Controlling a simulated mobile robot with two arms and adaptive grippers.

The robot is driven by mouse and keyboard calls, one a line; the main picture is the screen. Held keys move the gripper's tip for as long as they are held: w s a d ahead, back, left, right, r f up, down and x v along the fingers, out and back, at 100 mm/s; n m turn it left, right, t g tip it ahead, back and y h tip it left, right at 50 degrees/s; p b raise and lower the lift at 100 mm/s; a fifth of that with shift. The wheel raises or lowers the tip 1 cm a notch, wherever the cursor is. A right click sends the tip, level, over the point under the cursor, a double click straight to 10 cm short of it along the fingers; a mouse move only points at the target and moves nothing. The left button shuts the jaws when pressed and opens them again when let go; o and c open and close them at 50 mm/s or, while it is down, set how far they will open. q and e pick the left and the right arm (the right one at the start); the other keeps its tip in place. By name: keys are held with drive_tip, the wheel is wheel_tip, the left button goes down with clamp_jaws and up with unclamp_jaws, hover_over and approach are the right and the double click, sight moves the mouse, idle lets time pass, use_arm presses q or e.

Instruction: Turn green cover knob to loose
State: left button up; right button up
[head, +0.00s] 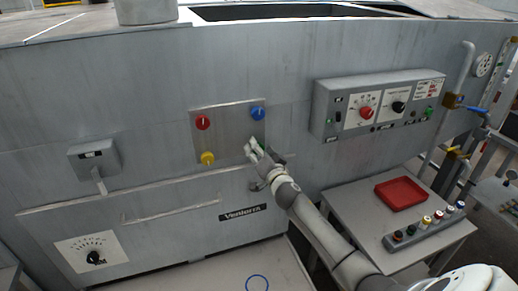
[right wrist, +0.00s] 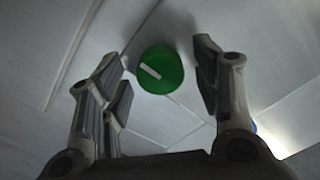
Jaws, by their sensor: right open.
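The green cover knob (right wrist: 160,70) is round with a white mark that runs diagonally from upper left to lower right in the right wrist view. My right gripper (right wrist: 163,82) is open, with its fingers on either side of the knob; I cannot tell whether they touch it. In the head view my right gripper (head: 256,149) is at the lower right of the metal knob plate (head: 226,128) and hides the green knob. A red knob (head: 203,123), a blue knob (head: 257,113) and a yellow knob (head: 207,158) sit on the same plate. My left gripper is not in view.
A control box (head: 322,112) with dials juts out from the wall at right. Below it, a side table (head: 350,207) holds a red tray (head: 401,193) and a strip of colored knobs (head: 425,228). A lever box (head: 93,158) is at left. A blue ring (head: 257,277) lies in front.

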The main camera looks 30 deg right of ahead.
drive_tip(key=shift+w+d, duration=0.1)
drive_tip(key=shift+w, duration=0.35)
drive_tip(key=c, duration=1)
drive_tip(key=shift+c, duration=0.2)
